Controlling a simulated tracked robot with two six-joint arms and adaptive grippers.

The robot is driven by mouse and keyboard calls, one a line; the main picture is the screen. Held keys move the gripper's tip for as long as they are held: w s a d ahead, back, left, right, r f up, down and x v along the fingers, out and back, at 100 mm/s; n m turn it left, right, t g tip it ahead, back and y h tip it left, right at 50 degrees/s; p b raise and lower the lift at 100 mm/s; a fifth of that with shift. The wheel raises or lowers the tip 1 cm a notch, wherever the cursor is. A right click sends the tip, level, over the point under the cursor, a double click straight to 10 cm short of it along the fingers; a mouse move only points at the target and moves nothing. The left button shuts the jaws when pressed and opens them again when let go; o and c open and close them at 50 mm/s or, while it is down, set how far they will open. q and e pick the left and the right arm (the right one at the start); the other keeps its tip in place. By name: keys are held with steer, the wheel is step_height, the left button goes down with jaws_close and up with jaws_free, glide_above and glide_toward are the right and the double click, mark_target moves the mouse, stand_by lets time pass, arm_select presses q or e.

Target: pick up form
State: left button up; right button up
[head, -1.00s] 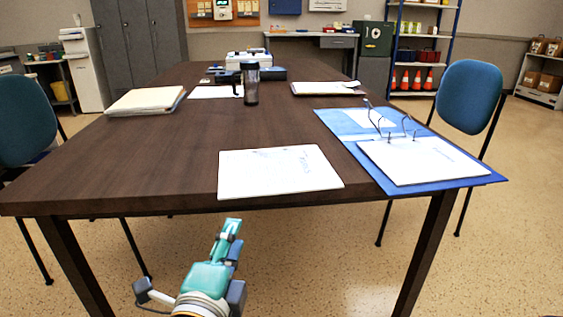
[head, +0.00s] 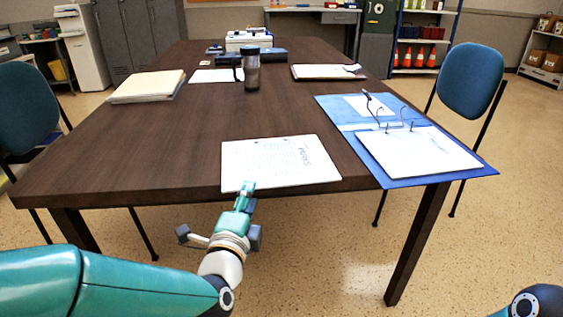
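A form (head: 281,163), a white sheet with faint writing, lies flat at the near edge of the dark table. My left gripper (head: 246,192) is at that edge, its tip overlapping the form's near left edge in the picture. I see its fingers nearly edge-on, so I cannot tell whether they are open or shut, or whether they touch the sheet. My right gripper is not in view; only a bit of my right arm shows at the bottom right.
A blue open ring binder (head: 480,172) with paper lies right of the form, at the table's right edge. A dark mug (head: 252,72), a paper stack (head: 146,86) and a clipboard (head: 328,72) stand farther back. The table's left middle (head: 130,140) is bare. Blue chairs (head: 470,82) flank it.

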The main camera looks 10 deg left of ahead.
arm_select(q)
steer(key=w, duration=0.2)
steer(key=shift+w+r, duration=0.1)
steer(key=shift+w, duration=0.3)
steer(key=shift+c, duration=0.3)
steer(key=shift+a+r, duration=0.1)
jaws_close()
